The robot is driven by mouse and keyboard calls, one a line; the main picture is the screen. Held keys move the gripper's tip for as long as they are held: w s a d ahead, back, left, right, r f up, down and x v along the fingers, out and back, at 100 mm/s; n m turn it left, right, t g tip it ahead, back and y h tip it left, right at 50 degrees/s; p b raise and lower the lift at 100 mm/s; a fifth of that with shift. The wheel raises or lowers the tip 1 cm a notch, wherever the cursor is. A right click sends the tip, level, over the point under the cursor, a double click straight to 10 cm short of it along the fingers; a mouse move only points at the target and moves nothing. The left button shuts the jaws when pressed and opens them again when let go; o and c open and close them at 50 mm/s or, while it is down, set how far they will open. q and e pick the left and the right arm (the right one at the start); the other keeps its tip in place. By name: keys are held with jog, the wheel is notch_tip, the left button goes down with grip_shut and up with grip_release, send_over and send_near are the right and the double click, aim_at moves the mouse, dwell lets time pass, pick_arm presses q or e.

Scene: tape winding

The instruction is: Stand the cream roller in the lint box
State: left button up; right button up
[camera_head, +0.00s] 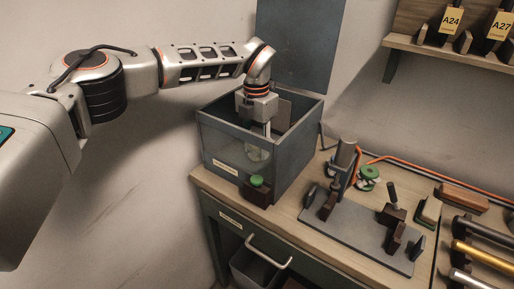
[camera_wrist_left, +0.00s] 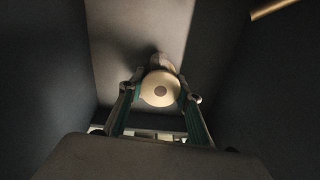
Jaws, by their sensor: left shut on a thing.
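The lint box (camera_head: 222,125) is a dark grey box with a clear front panel and a raised lid, at the back left of the bench. My left gripper (camera_head: 262,136) reaches down into it from above. It is shut on the cream roller (camera_head: 256,154), which shows dimly through the front panel. In the left wrist view the roller (camera_wrist_left: 160,88) appears end-on, its round cream face with a darker centre between the two fingers. The box's inner walls surround it. I cannot tell whether its lower end touches the floor. My right gripper is not in view.
A green button (camera_head: 257,181) on a dark block stands at the box's front. To the right, a grey fixture plate (camera_head: 362,236) carries dark clamps and a metal cylinder. An orange cable (camera_head: 425,171) runs behind it. Several handled tools lie at the right edge.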

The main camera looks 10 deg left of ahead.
pick_arm(q)
jog(key=shift+f, duration=0.25)
jog(key=shift+r, duration=0.1)
jog(key=o, duration=1.1)
notch_tip(320, 180, up, 11)
jog(key=shift+f+p, duration=0.15)
jog(key=shift+p, duration=0.35)
jog(key=shift+r, duration=0.65)
